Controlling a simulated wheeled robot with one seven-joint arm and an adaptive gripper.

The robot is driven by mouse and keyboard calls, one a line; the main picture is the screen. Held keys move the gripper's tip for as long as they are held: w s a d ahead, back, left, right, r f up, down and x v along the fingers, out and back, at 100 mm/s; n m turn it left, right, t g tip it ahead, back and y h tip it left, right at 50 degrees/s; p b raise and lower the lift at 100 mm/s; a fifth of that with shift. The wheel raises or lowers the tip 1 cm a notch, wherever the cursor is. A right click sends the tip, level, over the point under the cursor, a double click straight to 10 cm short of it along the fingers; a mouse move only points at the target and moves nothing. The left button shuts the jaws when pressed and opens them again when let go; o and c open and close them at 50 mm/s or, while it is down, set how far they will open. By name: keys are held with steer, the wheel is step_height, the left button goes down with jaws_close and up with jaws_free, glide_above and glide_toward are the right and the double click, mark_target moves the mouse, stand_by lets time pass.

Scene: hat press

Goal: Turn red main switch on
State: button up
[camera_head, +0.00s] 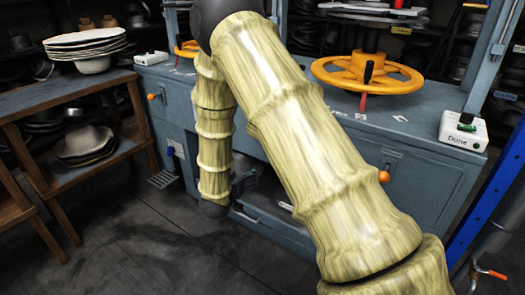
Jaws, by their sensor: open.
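I cannot make out a red main switch for certain; part of the blue press cabinet (425,185) is hidden behind my arm. A small grey and blue box (176,148) sits on the cabinet's left part, with no red visible on it. My pale, bamboo-patterned arm rises from the lower right to a dark elbow at the top, then drops in front of the cabinet to a dark joint low at left centre. My gripper is not visible beyond that joint.
Yellow handwheel (367,73) and white "Done" button box (463,131) are on the cabinet top. An orange knob (384,176) is on its front. A blue post (487,190) and red-handled valve (492,273) stand right. Wooden shelf (62,95) holds hats left; floor (120,240) is clear.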

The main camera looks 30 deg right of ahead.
steer(key=w+d+r+m+g+h+b, duration=0.35)
steer(key=r+m+h+b, duration=0.2)
steer(key=r+b, duration=0.3)
steer(key=b+x, duration=0.4)
steer(key=x, duration=0.6)
steer(key=shift+d+f, duration=0.3)
steer(key=shift+d, duration=0.15)
steer(key=shift+m, duration=0.25)
steer(key=shift+c, duration=0.2)
steer(key=c, duration=1)
